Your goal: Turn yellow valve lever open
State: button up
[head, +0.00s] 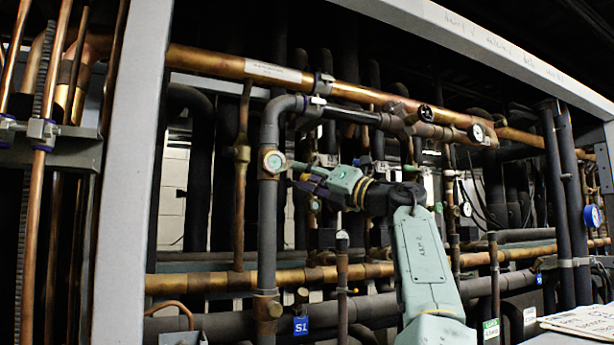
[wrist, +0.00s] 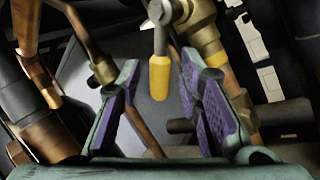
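The yellow valve lever (wrist: 159,78) hangs downward in the wrist view from a metal stem and a brass valve body (wrist: 196,20). My gripper (wrist: 160,66) is open, with its purple-padded fingers on the left and right of the lever in the picture. Gaps show on both sides, so neither finger appears to touch it. I cannot tell how deep the lever lies between the fingers. In the head view my gripper (head: 300,178) reaches left into the pipework. I cannot make out the yellow lever there.
Copper pipes run across above (head: 225,64) and below (head: 215,282). In the wrist view a copper pipe (wrist: 40,80) stands left. Grey frame posts (head: 132,160) bound the rack.

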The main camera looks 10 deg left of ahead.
jog(key=shift+d, duration=0.1)
dwell(0.3)
jog(key=v, duration=0.7)
jog(key=shift+s+d, duration=0.2)
jog(key=shift+d, duration=0.1)
jog(key=shift+f, duration=0.15)
jog(key=shift+c, duration=0.4)
